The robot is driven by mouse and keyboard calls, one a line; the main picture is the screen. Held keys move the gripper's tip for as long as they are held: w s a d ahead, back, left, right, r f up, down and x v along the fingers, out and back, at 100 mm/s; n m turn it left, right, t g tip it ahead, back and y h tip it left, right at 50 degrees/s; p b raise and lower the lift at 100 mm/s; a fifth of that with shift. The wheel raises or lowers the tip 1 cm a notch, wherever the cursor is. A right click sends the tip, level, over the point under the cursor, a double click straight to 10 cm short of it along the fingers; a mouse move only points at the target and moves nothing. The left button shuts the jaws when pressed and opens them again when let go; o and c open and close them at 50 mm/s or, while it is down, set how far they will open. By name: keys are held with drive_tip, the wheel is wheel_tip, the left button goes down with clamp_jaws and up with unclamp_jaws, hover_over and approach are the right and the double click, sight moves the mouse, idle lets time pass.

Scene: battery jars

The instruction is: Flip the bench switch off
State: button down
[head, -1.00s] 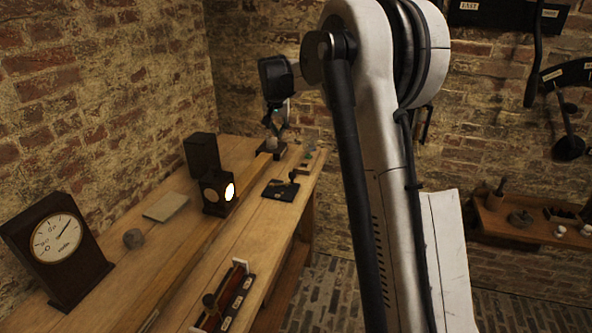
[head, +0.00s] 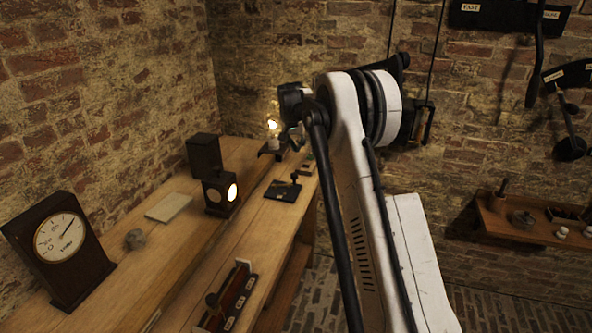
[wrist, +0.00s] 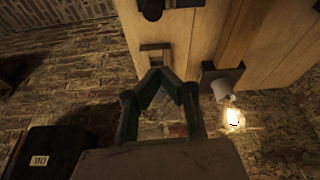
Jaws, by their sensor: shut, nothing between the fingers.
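A small black plate with an upright knobbed lever (head: 283,190) lies on the bench; it looks like the bench switch, though I cannot read its state. My gripper (wrist: 163,73) is shut and empty, its green-grey fingers meeting at the tips. In the head view it is partly hidden by my arm, beyond the lever plate near the far end of the bench. In the wrist view a small pale block (wrist: 155,48) lies just past the fingertips, and a dark round part (wrist: 152,9) shows at the top edge. I cannot tell whether the gripper touches anything.
A lit bulb (head: 272,128) stands on a dark base beside the gripper; it also shows in the wrist view (wrist: 233,117). A dark lamp box (head: 220,192), a dial clock (head: 60,245) and a labelled red-and-black device (head: 230,298) stand along the bench (head: 160,265).

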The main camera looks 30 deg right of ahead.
drive_tip(key=x, duration=1)
drive_tip(key=shift+f, duration=0.15)
drive_tip(key=shift+s+a, duration=0.65)
drive_tip(key=shift+s, duration=0.05)
drive_tip(key=shift+s+a, duration=0.7)
drive_tip(key=shift+s, duration=0.15)
drive_tip(key=shift+s+d, duration=0.1)
drive_tip(key=shift+d, duration=0.05)
